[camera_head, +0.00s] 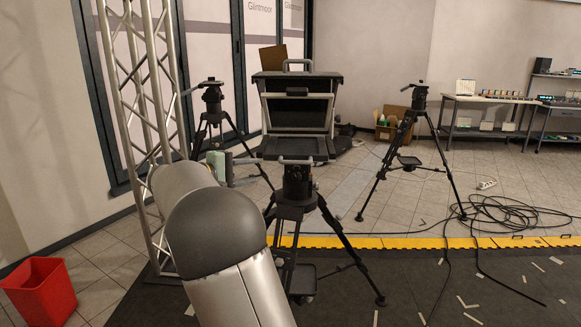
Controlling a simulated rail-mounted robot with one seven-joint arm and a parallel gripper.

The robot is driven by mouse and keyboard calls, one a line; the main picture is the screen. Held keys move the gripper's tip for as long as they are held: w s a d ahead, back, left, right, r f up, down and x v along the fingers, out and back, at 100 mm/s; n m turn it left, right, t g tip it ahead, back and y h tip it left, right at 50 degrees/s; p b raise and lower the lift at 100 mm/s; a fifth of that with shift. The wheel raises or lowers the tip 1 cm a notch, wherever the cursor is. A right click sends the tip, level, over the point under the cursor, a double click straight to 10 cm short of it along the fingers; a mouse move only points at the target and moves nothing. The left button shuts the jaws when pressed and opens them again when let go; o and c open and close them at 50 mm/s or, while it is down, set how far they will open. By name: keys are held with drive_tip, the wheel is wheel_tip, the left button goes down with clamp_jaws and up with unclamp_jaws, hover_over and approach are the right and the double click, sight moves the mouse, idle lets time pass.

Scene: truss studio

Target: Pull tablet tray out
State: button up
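The tablet tray (294,148) is a dark flat panel at the lower front of a black prompter-like housing (297,78) on a tripod. A light grey bar handle (297,161) runs along its front edge. A light-framed dark panel stands tilted above the tray. My gripper (248,171) is just left of the tray and small in view. Its two fingers point right and appear spread apart, with nothing seen between them. I cannot tell their exact distance from the handle. My forearm hides part of the view at the lower left.
The housing's tripod (299,215) stands below the tray. Other tripods stand at left (212,107) and right (408,145). A metal truss (146,80) rises at left beside my arm. A red bin (40,292) and coiled cables (510,212) are on the floor.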

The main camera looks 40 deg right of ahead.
sight(294, 163)
drive_tip(key=d+p, duration=0.1)
drive_tip(key=d, duration=0.4)
drive_tip(key=w+d+f+p, duration=0.1)
drive_tip(key=d, duration=0.5)
drive_tip(key=d+f+p, duration=0.1)
drive_tip(key=d+p, duration=0.1)
drive_tip(key=d, duration=0.4)
drive_tip(key=shift+w+f, duration=0.1)
drive_tip(key=shift+w, duration=0.15)
clamp_jaws()
